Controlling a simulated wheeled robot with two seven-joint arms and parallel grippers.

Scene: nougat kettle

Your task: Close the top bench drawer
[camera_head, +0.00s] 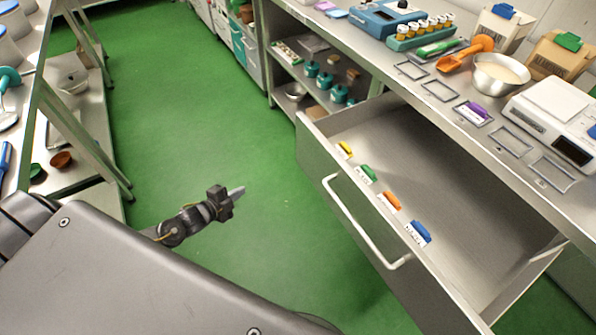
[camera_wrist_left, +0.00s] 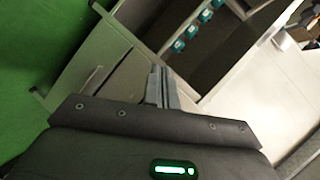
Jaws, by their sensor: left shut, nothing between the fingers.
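The top bench drawer (camera_head: 352,190) is pulled well out from the right bench, its inside in full view. Its white bar handle (camera_head: 360,228) is on the front panel. Several small coloured clips with labels, yellow, green (camera_head: 367,174), orange and blue (camera_head: 419,232), sit in the drawer along its front side. My left gripper (camera_head: 236,191) is over the green floor, left of the drawer front and apart from it. Its fingers are shut and empty; they also show in the left wrist view (camera_wrist_left: 160,86). My right gripper is not in view.
The bench top (camera_head: 415,95) above the drawer holds a steel bowl (camera_head: 497,72), an orange scoop (camera_head: 465,54), a white scale (camera_head: 556,112) and a rack of vials (camera_head: 421,34). A shelf table (camera_head: 88,130) stands at left. The green floor between is clear.

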